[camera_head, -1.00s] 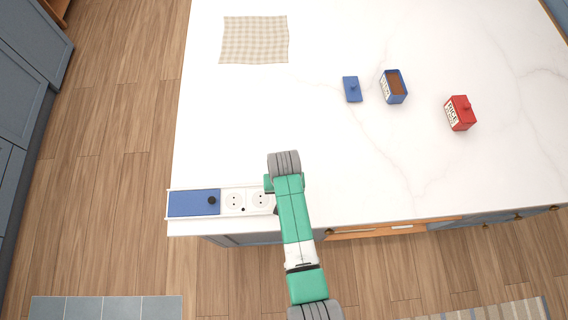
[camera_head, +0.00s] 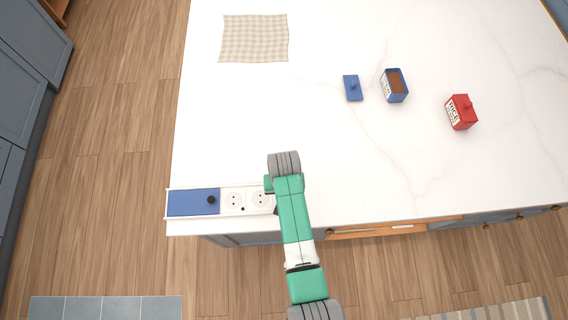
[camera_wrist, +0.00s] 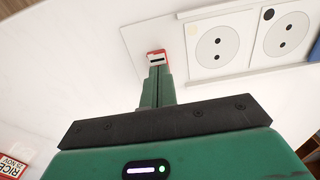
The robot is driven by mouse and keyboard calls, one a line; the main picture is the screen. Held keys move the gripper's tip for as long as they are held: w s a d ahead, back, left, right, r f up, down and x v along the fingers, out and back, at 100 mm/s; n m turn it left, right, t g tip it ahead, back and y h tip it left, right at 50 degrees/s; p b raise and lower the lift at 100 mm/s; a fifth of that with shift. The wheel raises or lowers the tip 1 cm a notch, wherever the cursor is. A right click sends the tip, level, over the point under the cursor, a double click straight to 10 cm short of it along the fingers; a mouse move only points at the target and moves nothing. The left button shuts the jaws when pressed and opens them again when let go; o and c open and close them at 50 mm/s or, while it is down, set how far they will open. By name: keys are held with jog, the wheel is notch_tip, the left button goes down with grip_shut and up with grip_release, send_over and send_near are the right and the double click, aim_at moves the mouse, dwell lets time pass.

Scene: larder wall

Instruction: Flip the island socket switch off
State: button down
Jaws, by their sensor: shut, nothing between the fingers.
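The white socket strip (camera_head: 224,209) lies along the front left edge of the island. It has two round sockets, which also show in the wrist view (camera_wrist: 217,46), and a blue panel (camera_head: 190,202) with a black knob. My arm covers its right end in the head view. In the wrist view a small red part (camera_wrist: 157,53), which looks like the switch, sits beside the sockets. My gripper (camera_wrist: 157,72) is shut and empty, its fingertips right at the red part. They partly hide it; I cannot tell whether they touch it, or which way the switch is set.
A blue open canister (camera_head: 394,87) with brown contents, its blue lid (camera_head: 353,89) and a red rice canister (camera_head: 460,113) stand farther back on the white island top (camera_head: 330,130). A checked cloth (camera_head: 255,39) lies at the back left. The middle of the top is clear.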

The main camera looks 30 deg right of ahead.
notch_tip(320, 180, up, 7)
jog(key=p, duration=0.6)
jog(key=shift+f, duration=0.1)
